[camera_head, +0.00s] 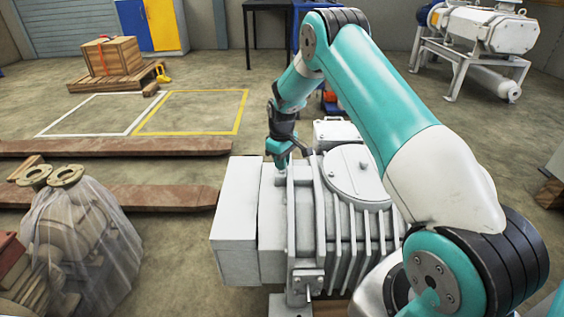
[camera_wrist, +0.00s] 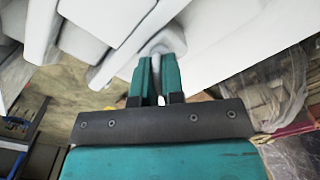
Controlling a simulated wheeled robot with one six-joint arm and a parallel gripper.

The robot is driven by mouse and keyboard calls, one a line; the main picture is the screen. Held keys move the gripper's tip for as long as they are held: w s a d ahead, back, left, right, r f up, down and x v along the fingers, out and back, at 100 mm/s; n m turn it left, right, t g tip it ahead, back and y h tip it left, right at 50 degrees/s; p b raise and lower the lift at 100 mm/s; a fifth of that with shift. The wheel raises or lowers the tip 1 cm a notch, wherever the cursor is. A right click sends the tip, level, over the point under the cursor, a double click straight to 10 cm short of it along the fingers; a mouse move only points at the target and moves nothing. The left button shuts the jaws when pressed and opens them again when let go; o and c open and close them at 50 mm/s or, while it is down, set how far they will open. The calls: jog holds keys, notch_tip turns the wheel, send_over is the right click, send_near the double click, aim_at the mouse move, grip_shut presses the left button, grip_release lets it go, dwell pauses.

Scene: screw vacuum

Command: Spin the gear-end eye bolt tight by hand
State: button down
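The white vacuum pump (camera_head: 350,175) stands in front of me, with a box-shaped cover (camera_head: 238,215) at its left end. My gripper (camera_head: 280,165) points down at the top of the pump, just right of that cover. In the wrist view, the two teal fingers of my gripper (camera_wrist: 158,62) are close together. A pale rounded eye bolt (camera_wrist: 157,48) shows between their tips and appears to touch both. Its thread and seat are hidden, so I cannot tell how far it is screwed in.
Wrapped parts (camera_head: 85,235) stand at the lower left. A crate on a pallet (camera_head: 108,62) and floor outlines (camera_head: 190,112) are farther back. Another machine (camera_head: 480,30) stands at the back right.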

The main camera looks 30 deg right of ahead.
jog(key=shift+r+m+p, duration=0.1)
jog(key=shift+m+p, duration=0.2)
jog(key=m+p, duration=0.2)
jog(key=shift+m, duration=0.4)
jog(key=m+p, duration=0.2)
jog(key=m, duration=0.2)
jog(key=shift+m, duration=0.3)
jog(key=m+p, duration=0.1)
jog(key=m, duration=0.3)
jog(key=shift+p, duration=0.35)
jog(key=m, duration=0.4)
jog(key=shift+m+p, duration=0.3)
jog(key=shift+p, duration=0.1)
jog(key=c, duration=1.2)
grip_release()
notch_tip(320, 180, up, 17)
jog(key=shift+r+p, duration=0.15)
jog(key=shift+p, duration=1.1)
